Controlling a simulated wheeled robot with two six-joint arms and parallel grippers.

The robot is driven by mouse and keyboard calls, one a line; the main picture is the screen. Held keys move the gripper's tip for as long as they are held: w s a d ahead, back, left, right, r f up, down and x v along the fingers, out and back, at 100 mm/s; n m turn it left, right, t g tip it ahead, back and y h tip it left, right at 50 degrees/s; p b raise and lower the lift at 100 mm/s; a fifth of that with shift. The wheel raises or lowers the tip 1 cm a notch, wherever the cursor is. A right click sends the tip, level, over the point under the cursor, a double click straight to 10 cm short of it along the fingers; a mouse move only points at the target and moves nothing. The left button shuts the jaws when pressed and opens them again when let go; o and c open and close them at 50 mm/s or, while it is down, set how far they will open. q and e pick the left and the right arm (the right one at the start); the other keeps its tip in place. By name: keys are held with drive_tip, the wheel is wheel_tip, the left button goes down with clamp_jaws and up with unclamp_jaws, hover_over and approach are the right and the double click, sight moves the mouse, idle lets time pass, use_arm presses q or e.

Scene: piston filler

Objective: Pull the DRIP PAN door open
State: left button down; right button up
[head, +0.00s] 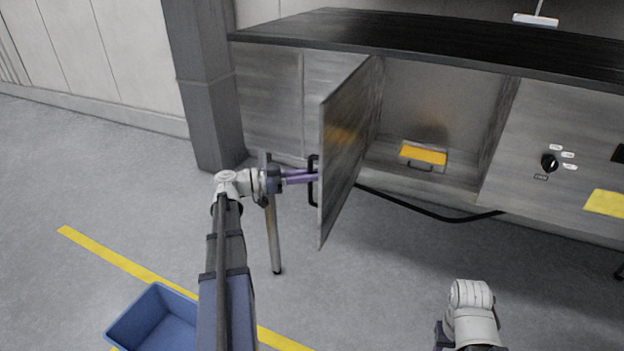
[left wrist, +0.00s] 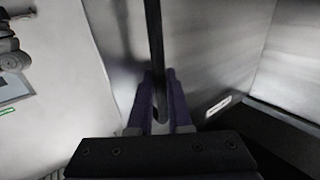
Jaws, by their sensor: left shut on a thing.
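The metal cabinet door (head: 345,145) stands wide open, swung out from the left side of its opening. Its black handle (head: 313,190) is on the face turned to the left. My left gripper (head: 309,176), with purple fingers, is shut on this handle. In the left wrist view the dark handle bar (left wrist: 153,45) runs upright between the fingers of the gripper (left wrist: 157,105). Inside the opening a yellow-topped drip pan (head: 423,155) with a small dark handle sits on the cabinet floor. Part of my right arm shows at the lower right; its gripper is out of view.
A black hose (head: 430,211) runs low in front of the cabinet. A dark knob (head: 549,162) is on the right panel. A dark counter (head: 430,40) lies above. A blue bin (head: 155,320) stands on the floor at lower left. The floor before the opening is mostly clear.

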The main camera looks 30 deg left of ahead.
use_arm(q)
drive_tip(key=shift+a, duration=0.25)
drive_tip(key=c, duration=0.8)
unclamp_jaws()
drive_tip(key=shift+c, duration=0.2)
drive_tip(key=v, duration=0.7)
drive_tip(key=shift+s+a, duration=0.2)
drive_tip(key=shift+a, duration=0.1)
